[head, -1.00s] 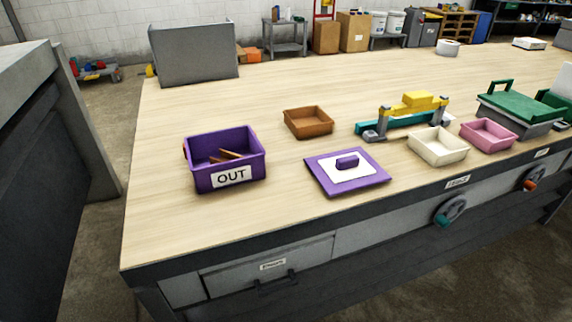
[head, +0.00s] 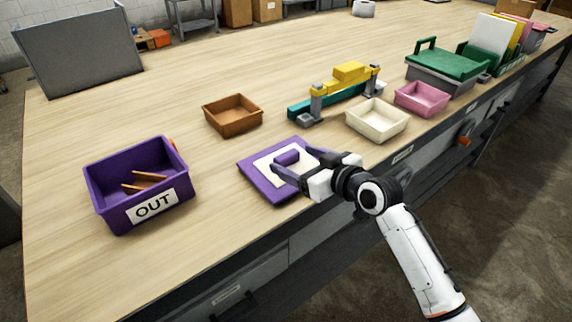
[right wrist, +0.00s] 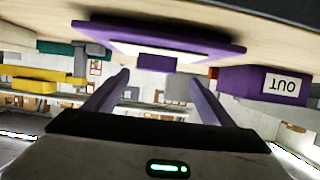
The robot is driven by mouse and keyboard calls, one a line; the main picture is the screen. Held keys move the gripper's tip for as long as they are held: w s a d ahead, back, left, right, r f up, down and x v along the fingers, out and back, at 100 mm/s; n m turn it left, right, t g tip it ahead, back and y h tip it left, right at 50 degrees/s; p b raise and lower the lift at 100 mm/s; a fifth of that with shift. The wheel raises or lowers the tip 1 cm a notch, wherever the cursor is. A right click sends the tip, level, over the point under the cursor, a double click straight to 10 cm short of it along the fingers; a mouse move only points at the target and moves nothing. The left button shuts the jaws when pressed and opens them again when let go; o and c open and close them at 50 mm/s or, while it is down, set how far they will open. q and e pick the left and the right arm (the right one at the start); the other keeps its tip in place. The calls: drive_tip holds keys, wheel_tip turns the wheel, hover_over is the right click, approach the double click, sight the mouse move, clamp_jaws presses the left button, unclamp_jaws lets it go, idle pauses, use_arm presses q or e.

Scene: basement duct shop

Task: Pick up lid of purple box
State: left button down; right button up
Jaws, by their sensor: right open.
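The purple lid (head: 255,180) lies flat on the bench, with a white panel and a purple block handle (head: 287,157) on top. The purple box (head: 137,185) labelled OUT stands open to its left with brown sticks inside. My right gripper (head: 290,165) is open at the lid, its fingers reaching over it near the handle. In the right wrist view, which is upside down, the lid (right wrist: 150,38) and its handle (right wrist: 156,62) show ahead between the two spread fingers (right wrist: 155,85). I cannot tell whether the fingers touch the handle. My left gripper is not in view.
A brown tray (head: 232,113), a cream tray (head: 377,119) and a pink tray (head: 421,98) stand behind and right of the lid. A yellow and teal fixture (head: 340,88) and a green-lidded box (head: 447,68) are farther back. Bench between box and lid is clear.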

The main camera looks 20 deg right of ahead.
sight(288, 155)
drive_tip(key=shift+d+x, duration=0.2)
drive_tip(key=shift+x, duration=1.25)
drive_tip(key=shift+d+x, duration=0.2)
drive_tip(key=shift+x, duration=1.25)
drive_tip(key=shift+f, duration=0.1)
drive_tip(key=c, duration=1.2)
